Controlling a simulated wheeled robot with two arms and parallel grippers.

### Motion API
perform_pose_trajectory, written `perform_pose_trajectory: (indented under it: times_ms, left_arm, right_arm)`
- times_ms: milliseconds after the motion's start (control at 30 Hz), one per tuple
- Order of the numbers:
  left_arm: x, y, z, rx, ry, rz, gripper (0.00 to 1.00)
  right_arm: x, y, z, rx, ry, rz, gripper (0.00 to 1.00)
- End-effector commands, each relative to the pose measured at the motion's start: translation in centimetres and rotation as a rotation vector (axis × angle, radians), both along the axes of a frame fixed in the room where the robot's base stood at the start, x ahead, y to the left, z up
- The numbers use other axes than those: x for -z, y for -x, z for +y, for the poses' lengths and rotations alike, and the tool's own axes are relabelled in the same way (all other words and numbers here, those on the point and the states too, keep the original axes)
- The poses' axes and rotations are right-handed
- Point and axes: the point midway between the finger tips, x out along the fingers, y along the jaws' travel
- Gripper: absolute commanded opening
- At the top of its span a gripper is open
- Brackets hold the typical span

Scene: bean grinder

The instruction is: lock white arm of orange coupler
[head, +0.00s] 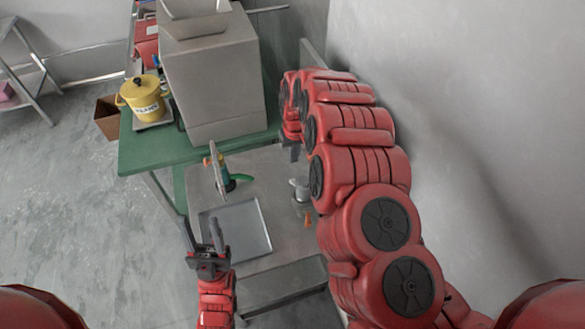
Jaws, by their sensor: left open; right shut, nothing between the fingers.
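Below the big grey machine, a long pale piece with orange on it (214,168) stands beside a green curved part (236,181). I cannot tell for sure whether this is the orange coupler with its white arm. A small grey fitting (300,189) sits further right, with a small orange piece (307,221) just below it in the picture. My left gripper (201,234) is open and empty, over the left edge of the metal tray, apart from these parts. My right gripper (290,150) is shut and empty, above the grey fitting and partly hidden by my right arm.
The grey machine (215,85) stands on a green table (150,150) with a yellow pot (141,97). A square metal tray (255,243) lies below. A wall (480,120) is close on the right. Open floor (80,210) lies to the left.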

Motion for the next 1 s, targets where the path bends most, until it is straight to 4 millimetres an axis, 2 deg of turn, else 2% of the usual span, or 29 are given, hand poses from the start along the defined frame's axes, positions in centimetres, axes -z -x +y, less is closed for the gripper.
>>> perform_pose_trajectory:
  times_ms: [167,767,1000]
  left_arm:
    - [-0.2,0.0,0.0,0.0,0.0,0.0,0.5]
    - [-2.3,0.0,0.0,0.0,0.0,0.0,0.5]
    - [-1.8,0.0,0.0,0.0,0.0,0.0,0.5]
  right_arm:
    - [0.8,0.1,0.1,-0.006,0.002,0.0,0.0]
    - [7.6,-0.7,0.3,-0.008,0.003,-0.003,0.0]
    - [9.3,-1.1,0.2,-0.004,0.005,-0.004,0.0]
